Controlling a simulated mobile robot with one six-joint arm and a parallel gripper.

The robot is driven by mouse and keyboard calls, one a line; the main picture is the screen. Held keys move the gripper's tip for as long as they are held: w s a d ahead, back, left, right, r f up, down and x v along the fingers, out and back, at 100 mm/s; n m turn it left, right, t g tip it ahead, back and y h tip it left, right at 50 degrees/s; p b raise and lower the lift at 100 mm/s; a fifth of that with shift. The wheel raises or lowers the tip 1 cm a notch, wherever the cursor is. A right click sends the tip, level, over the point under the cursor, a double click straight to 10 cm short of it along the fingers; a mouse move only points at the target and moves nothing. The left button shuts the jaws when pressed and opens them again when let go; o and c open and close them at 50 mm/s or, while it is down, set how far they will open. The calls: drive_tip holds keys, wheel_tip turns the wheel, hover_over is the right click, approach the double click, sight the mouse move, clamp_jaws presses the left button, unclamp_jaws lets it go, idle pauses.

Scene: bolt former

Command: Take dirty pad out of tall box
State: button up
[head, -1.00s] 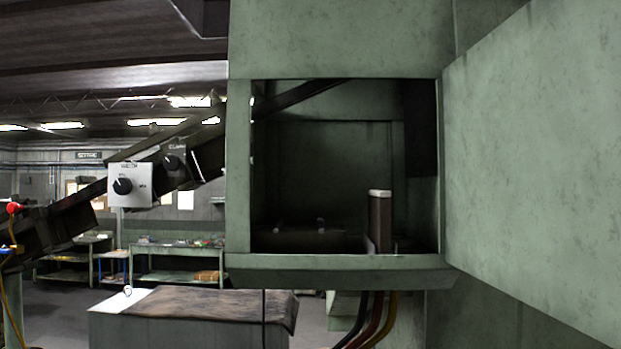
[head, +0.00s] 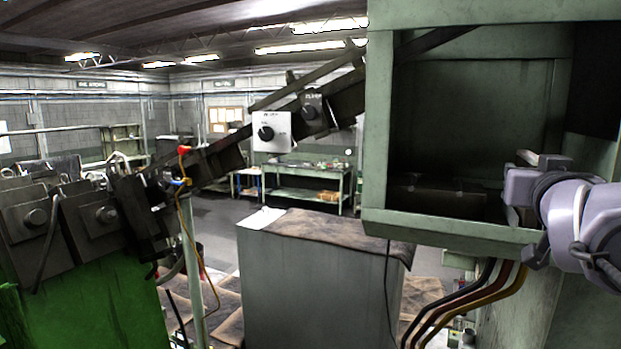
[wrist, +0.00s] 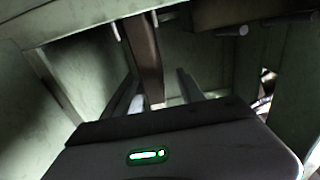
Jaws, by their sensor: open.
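The green box (head: 376,130) stands at the right in the head view, with its front open. Inside it, a brown upright slab with a pale end, which looks like the dirty pad (wrist: 146,62), shows in the wrist view. My gripper (wrist: 160,80) is open, with one finger on each side of the pad. The pad lies nearer the left finger; I cannot tell whether they touch. In the head view my gripper (head: 522,185) is at the right of the box opening and hides most of the pad.
A low brown block (head: 436,196) lies on the box floor, left of my gripper. Dark, red and yellow cables (head: 470,300) hang below the box. A grey cabinet (head: 310,285) with a brown sheet on top stands left of it. A workbench (head: 310,180) is farther back.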

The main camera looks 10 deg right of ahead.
drive_tip(key=x, duration=0.2)
drive_tip(key=p+x, duration=0.1)
drive_tip(key=x, duration=0.2)
drive_tip(key=shift+d+r+p, duration=0.25)
drive_tip(key=shift+d+p, duration=0.15)
drive_tip(key=shift+d, duration=0.15)
drive_tip(key=shift+s+a, duration=0.15)
drive_tip(key=shift+a, duration=0.05)
drive_tip(key=shift+c, duration=0.3)
drive_tip(key=shift+s+a+r, duration=0.1)
drive_tip(key=shift+s, duration=0.05)
drive_tip(key=c, duration=0.3)
clamp_jaws()
